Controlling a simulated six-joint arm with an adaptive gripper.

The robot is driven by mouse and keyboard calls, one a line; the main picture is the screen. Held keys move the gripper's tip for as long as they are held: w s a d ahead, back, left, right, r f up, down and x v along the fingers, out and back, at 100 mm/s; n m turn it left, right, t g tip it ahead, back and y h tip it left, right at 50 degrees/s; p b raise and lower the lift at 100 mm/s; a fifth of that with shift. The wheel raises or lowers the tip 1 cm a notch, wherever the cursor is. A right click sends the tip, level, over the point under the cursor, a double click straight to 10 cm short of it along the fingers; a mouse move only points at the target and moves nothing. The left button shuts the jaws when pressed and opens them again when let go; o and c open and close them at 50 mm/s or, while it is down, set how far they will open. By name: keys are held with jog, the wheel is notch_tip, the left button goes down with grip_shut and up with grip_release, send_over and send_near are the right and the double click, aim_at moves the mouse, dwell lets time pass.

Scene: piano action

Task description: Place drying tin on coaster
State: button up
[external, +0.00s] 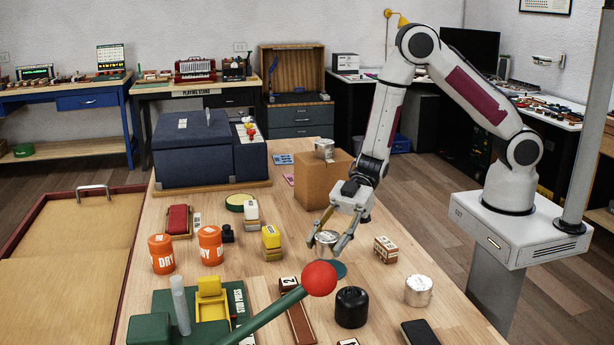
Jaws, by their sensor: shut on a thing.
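My gripper (329,248) points down over the middle of the table, its fingers shut around a small silver tin (326,241). A dark teal round disc (337,269), which looks like the coaster, lies on the table just below and slightly right of the tin. The tin and fingers partly hide it, and I cannot tell whether the tin touches it. Two orange tins marked "DRY" stand at the left, one nearer the edge (162,254) and one beside it (210,245). No label is readable on the held tin.
A red ball on a green lever (319,279) rises in front of the disc. A black weight (351,307), a foil-wrapped tin (418,290) and a small labelled block (385,250) stand nearby. A cardboard box (312,188) with a silver tin on top stands behind.

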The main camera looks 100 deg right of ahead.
aim_at(329, 252)
jog(key=shift+f, duration=0.1)
jog(key=shift+f, duration=2)
jog(key=shift+f, duration=0.15)
jog(key=o, duration=1.2)
jog(key=shift+c, duration=0.2)
jog(key=shift+s+d+r, duration=0.3)
jog(key=shift+d+r, duration=0.05)
jog(key=shift+v, duration=5.5)
